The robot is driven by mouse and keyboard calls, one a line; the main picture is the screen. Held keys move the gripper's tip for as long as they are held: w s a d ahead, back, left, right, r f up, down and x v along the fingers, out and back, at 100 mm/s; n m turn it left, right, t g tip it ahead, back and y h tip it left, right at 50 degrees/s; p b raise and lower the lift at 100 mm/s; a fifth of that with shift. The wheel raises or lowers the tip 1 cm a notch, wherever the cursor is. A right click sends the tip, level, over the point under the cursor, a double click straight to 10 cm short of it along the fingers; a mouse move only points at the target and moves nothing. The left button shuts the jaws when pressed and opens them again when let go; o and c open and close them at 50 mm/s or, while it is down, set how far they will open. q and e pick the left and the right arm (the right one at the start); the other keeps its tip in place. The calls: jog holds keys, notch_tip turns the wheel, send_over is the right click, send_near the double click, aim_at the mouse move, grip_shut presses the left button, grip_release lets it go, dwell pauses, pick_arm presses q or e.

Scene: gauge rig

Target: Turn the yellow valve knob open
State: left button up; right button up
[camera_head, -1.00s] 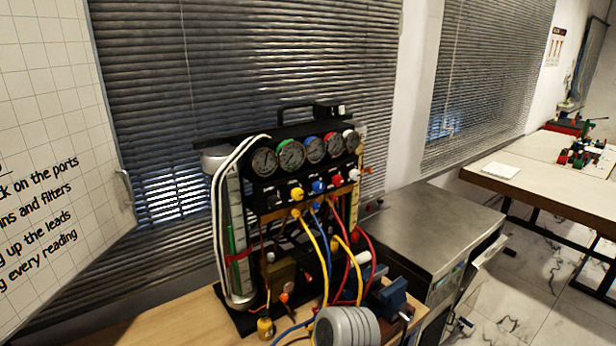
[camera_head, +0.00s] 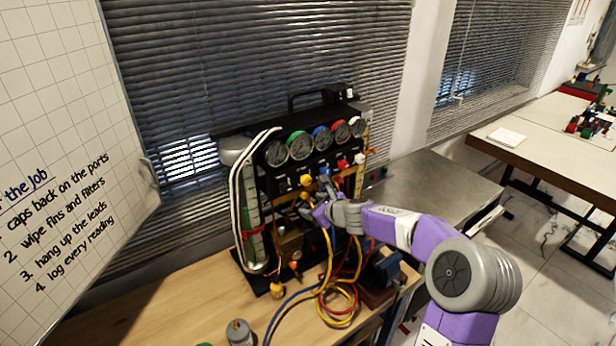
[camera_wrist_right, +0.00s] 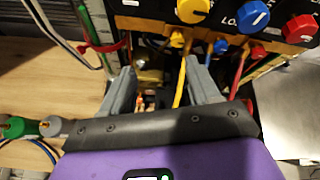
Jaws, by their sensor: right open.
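The yellow valve knob (camera_head: 306,180) is on the front of the black gauge panel, below the row of round gauges and left of a blue knob and a red knob. In the right wrist view the yellow knob (camera_wrist_right: 193,10) shows at the top edge, beyond and above the fingers. My right gripper (camera_head: 314,207) is in front of the panel, just below the yellow knob. In the wrist view the right gripper (camera_wrist_right: 160,85) has its grey fingers apart, with hoses and fittings visible behind the gap. It is not around the knob. My left gripper is out of view.
Yellow, blue and red hoses (camera_head: 340,300) hang from the panel and coil on the wooden bench (camera_head: 180,305). A blue vise (camera_head: 384,268) stands at lower right. A metal cabinet (camera_head: 440,185) is behind it.

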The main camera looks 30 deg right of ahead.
aim_at(308, 181)
notch_tip(308, 181, up, 6)
jog(key=d+m+t, duration=0.1)
jog(key=d+m, duration=0.1)
jog(key=shift+r+p+x, duration=0.15)
jog(key=shift+p+x, duration=0.5)
jog(key=shift+x, duration=1.3)
jog(key=shift+r+p+x, duration=0.15)
jog(key=shift+p+x, duration=0.45)
jog(key=shift+x, duration=1.35)
jog(key=shift+w+d, duration=0.15)
jog(key=shift+d, duration=0.05)
jog(key=shift+c, duration=0.3)
jog(key=c, duration=1)
